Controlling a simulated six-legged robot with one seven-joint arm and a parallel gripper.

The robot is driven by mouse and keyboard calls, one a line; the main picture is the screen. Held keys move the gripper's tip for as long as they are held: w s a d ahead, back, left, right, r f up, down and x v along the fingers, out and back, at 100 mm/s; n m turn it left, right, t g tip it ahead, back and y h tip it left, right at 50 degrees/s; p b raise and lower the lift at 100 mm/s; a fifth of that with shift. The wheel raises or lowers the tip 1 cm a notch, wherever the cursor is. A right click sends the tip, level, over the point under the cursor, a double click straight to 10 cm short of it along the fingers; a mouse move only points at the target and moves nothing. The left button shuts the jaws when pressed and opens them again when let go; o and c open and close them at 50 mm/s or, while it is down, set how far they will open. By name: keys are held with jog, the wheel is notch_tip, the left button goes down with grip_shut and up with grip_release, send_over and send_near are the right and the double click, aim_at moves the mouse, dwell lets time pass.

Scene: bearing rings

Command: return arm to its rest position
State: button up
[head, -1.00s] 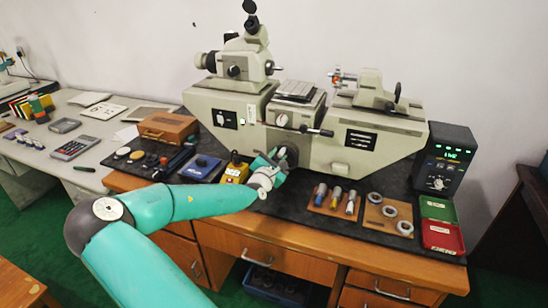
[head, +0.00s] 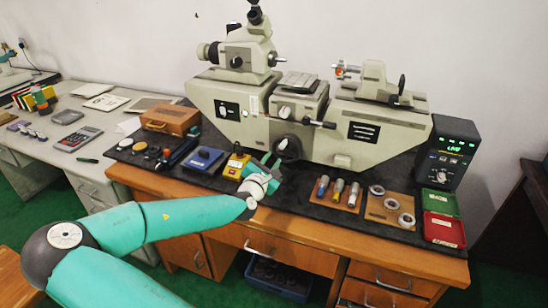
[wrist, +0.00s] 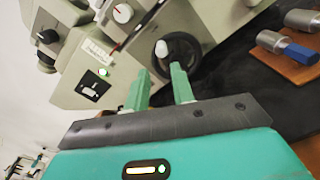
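My teal arm reaches in from the lower left of the head view. My gripper (head: 268,161) is above the front edge of the black bench mat, in front of the measuring machine's dark round knob (head: 287,148). In the wrist view my gripper (wrist: 163,88) shows two green fingers standing apart with nothing between them. The knob (wrist: 178,55) lies beyond the fingertips in that view, and a gap seems to separate them, though the exact distance is hard to tell.
The large grey measuring machine (head: 369,119) fills the back of the wooden desk. Plug gauges (head: 338,188) and a board of bearing rings (head: 391,204) lie to the right, near red (head: 444,228) and green trays. A yellow box (head: 236,167) and blue box (head: 204,159) stand left of my gripper.

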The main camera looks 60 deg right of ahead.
jog(key=shift+s+a, duration=0.1)
jog(key=shift+a, duration=0.35)
dwell(0.4)
